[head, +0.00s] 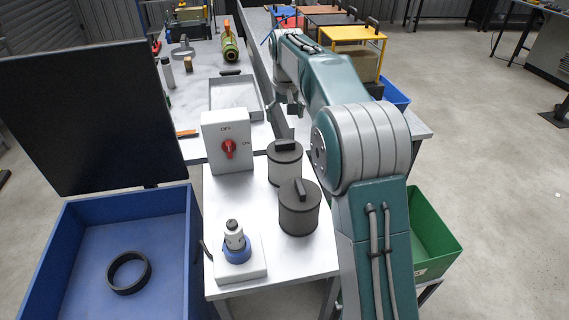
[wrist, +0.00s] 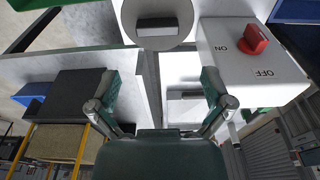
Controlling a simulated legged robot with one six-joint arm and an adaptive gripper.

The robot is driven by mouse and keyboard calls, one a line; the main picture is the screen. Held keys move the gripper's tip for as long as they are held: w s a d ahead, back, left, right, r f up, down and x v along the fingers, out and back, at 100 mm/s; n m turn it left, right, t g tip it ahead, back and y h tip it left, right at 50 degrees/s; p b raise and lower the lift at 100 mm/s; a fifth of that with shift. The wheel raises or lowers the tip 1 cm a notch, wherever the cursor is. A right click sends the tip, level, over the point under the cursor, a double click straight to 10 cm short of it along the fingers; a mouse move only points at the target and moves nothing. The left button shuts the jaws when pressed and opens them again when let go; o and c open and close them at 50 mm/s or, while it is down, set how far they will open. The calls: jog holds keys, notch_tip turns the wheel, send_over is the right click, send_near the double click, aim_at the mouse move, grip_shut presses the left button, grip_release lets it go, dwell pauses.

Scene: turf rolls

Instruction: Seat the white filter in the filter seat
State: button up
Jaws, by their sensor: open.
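Two round filters with dark bar handles stand upright on the white table. A pale round filter with a dark handle also shows at the top of the wrist view (wrist: 157,36), cut off by the frame. A black ring (head: 112,275), which looks like the filter seat, lies empty on the floor of the blue box. My gripper (wrist: 160,95) is open and empty, beyond the filters in the head view, its fingers partly hidden by the arm.
A switch box with a red knob (head: 229,149) stands left of the rear filter. A white and blue fitting (head: 236,240) stands at the front left. The blue box (head: 178,250) has a raised dark lid (head: 90,120). A green bin (head: 432,235) sits at right.

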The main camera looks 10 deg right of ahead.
aim_at(285, 142)
jog(key=f, duration=0.5)
jog(key=shift+w+f, duration=0.15)
jog(key=shift+w, duration=0.2)
jog(key=shift+w+d+f, duration=0.1)
jog(key=shift+w+f, duration=0.05)
jog(key=shift+f, duration=0.75)
jog(key=shift+w+f, duration=0.2)
jog(key=shift+f, duration=0.65)
jog(key=shift+w+d+f, duration=0.1)
jog(key=shift+w+f, duration=0.05)
jog(key=shift+f, duration=0.75)
jog(key=c, duration=1.1)
